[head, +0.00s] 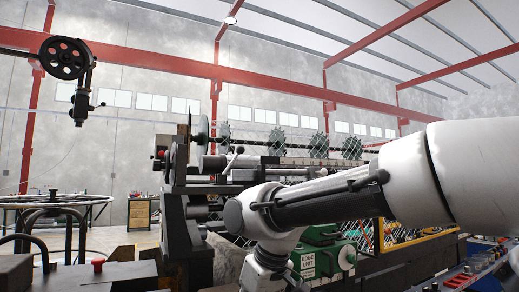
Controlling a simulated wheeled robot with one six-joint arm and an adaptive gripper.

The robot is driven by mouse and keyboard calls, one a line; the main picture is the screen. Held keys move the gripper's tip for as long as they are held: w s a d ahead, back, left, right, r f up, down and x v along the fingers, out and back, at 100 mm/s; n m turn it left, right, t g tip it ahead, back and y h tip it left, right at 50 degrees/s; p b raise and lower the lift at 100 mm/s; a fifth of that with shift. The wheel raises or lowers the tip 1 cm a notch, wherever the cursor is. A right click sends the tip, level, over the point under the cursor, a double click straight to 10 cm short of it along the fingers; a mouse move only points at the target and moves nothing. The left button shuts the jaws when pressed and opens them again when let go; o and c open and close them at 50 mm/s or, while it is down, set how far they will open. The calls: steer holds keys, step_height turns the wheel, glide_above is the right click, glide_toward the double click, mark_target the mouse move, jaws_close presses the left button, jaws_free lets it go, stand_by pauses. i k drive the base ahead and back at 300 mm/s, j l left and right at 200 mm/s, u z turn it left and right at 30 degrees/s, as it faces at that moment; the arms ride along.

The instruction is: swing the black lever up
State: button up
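A small dark lever (233,160) with a round knob stands tilted on the grey cylinder of the weaving machine, left of the picture's middle. I cannot tell for sure whether it is the black lever of the task. My white arm reaches in from the right, and its wrist bends down near the bottom middle. The upper part of my gripper (268,273) shows at the bottom edge, below and to the right of this lever and apart from it in the picture. Its fingertips are cut off by the frame, so whether it is open or holds anything is hidden.
The machine (180,215) fills the middle, with toothed discs on a shaft and chainlink mesh behind. A green edge unit (322,258) stands close to my wrist. A red button (98,265) is at lower left. A control panel (470,280) is at lower right. Open floor shows at left.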

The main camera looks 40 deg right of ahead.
mark_target(240, 149)
steer(key=l+u, duration=0.1)
steer(key=l, duration=0.3)
steer(key=k+l+u, duration=0.1)
steer(key=l, duration=0.3)
steer(key=k+l+u, duration=0.15)
steer(key=l, duration=0.25)
steer(key=l+u, duration=0.1)
steer(key=l, duration=0.3)
steer(key=k+l+u, duration=0.1)
steer(key=l, duration=0.25)
steer(key=k+l+u, duration=0.1)
steer(key=l, duration=0.3)
steer(key=k+l+u, duration=0.1)
steer(key=k+l, duration=0.15)
steer(key=k+l+u, duration=0.15)
steer(key=l, duration=0.3)
steer(key=k+l, duration=0.1)
steer(key=l, duration=0.3)
steer(key=l+u, duration=0.1)
steer(key=l, duration=0.25)
steer(key=k+l, duration=0.15)
steer(key=l, duration=0.25)
steer(key=i, duration=0.1)
